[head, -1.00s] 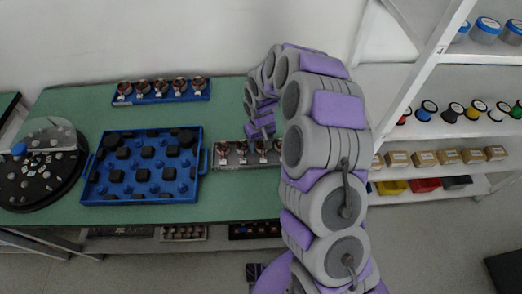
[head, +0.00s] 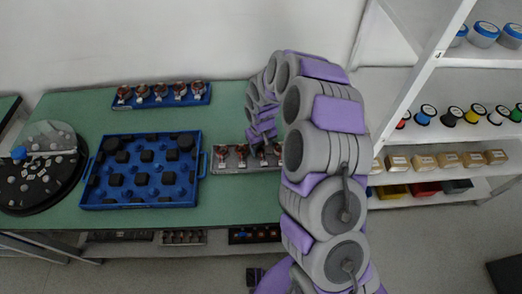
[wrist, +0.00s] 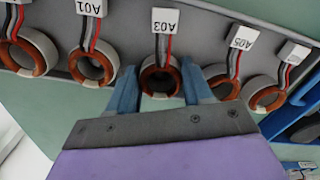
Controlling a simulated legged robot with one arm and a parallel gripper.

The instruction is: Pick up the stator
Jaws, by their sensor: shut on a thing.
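The stator labelled A03 (wrist: 160,64) is a copper-orange and white ring with red and grey leads and a white tag. It is in the middle of a row of similar stators on a grey tray (wrist: 65,68). My gripper (wrist: 159,82) has its two blue fingers on either side of this ring and is shut on it. In the head view, my gripper (head: 264,142) is over the grey tray (head: 230,167) on the green table, and my arm hides the tray's right part. The ring still appears in line with its neighbours; I cannot tell if it touches the tray.
Stators A01 (wrist: 93,67) and A05 (wrist: 226,85) are close on both sides. A blue bin (head: 193,200) with black parts lies left of the grey tray. A blue rack (head: 160,100) of stators is behind. White shelves (head: 445,140) stand at right.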

